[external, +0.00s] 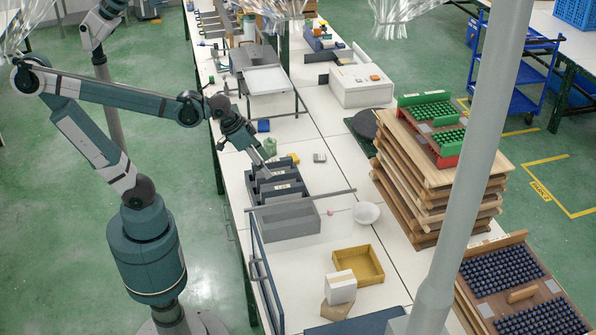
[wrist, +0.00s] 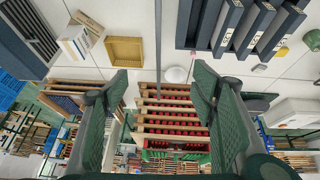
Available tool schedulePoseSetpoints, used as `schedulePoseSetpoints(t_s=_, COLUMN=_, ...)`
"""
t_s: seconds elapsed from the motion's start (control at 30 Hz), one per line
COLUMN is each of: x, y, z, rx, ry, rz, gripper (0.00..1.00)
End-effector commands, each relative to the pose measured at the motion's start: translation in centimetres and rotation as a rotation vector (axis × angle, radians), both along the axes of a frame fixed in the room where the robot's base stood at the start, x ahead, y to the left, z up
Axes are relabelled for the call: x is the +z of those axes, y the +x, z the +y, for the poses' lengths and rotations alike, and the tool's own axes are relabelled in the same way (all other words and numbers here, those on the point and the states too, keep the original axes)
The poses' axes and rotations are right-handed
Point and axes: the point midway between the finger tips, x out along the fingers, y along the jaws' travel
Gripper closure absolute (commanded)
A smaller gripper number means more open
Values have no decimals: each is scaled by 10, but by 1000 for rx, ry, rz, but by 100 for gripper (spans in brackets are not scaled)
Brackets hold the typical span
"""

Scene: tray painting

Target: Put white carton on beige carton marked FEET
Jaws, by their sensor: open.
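A white carton (external: 341,287) stands near the front of the table, in front of the yellow tray. A beige carton (external: 335,310) is right beside it, on its near side; I cannot tell whether they touch. In the wrist view the white carton (wrist: 72,46) and the beige carton (wrist: 88,24) are at the upper left. No FEET lettering is legible. My gripper (external: 266,163) is well away from both, above the far end of the dark grey bins. In the wrist view its two fingers (wrist: 160,78) are spread apart with nothing between them.
An empty yellow tray (external: 360,264) lies behind the cartons. A grey bin (external: 290,222), dark divided bins (external: 272,190), a horizontal bar (external: 315,198) and a white bowl (external: 367,213) lie between. Stacked wooden trays (external: 425,205) rise at the right, near a grey post (external: 465,190).

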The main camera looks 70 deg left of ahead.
Motion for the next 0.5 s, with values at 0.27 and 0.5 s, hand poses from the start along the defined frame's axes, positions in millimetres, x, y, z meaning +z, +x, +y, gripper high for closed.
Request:
schedulePoseSetpoints(t_s=0.27, x=-6, y=-38, z=32, rx=10, ry=23, rz=-65, gripper=43)
schedulePoseSetpoints(t_s=0.5, x=-14, y=-63, z=51, rx=17, ry=45, rz=-113, gripper=43)
